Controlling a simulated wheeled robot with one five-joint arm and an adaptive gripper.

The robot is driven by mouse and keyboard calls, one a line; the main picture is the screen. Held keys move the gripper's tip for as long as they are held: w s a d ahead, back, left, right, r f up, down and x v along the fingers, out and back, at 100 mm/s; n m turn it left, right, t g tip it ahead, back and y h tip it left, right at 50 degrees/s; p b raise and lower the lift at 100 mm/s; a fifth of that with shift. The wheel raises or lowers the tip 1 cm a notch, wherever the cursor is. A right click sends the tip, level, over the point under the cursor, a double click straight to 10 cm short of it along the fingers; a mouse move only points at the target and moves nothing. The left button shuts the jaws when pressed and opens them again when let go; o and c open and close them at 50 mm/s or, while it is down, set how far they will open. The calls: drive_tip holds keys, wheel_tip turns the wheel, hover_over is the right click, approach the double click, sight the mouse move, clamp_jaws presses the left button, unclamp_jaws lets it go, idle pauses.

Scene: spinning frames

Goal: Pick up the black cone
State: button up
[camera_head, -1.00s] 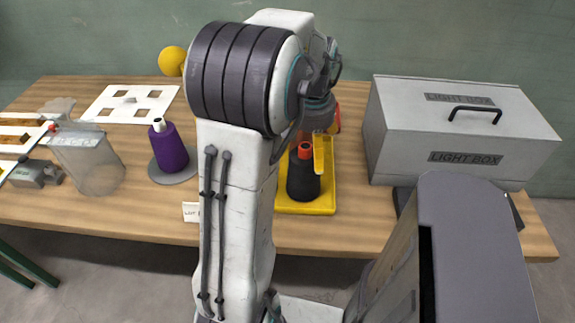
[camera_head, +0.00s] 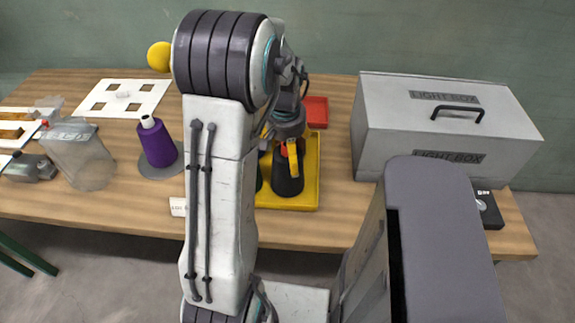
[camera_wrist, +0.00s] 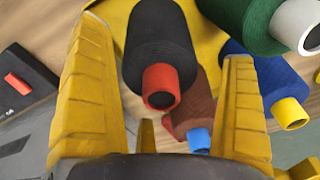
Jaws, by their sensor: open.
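The black cone (camera_head: 288,178) stands on a yellow tray (camera_head: 304,190) on the table, partly hidden behind my gripper in the head view. In the wrist view the black cone (camera_wrist: 158,50), with its red tip, lies between my two yellow fingers, nearer the top of the picture. My gripper (camera_wrist: 155,85) is open, with a finger on each side of the cone and gaps visible beside it. In the head view my gripper (camera_head: 283,150) is over the cone's top.
In the wrist view a green cone (camera_wrist: 255,22), a blue cone (camera_wrist: 275,85) and a brown-red cone (camera_wrist: 195,105) are close on the right. A grey light box (camera_head: 440,125) stands right of the tray. A purple cone (camera_head: 157,145) stands to the left.

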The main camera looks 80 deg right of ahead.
drive_tip(key=shift+d+f+p, duration=0.15)
drive_tip(key=shift+f+p, duration=0.4)
drive_tip(key=shift+f, duration=0.65)
drive_tip(key=c, duration=1.3)
drive_tip(key=shift+r, duration=0.1)
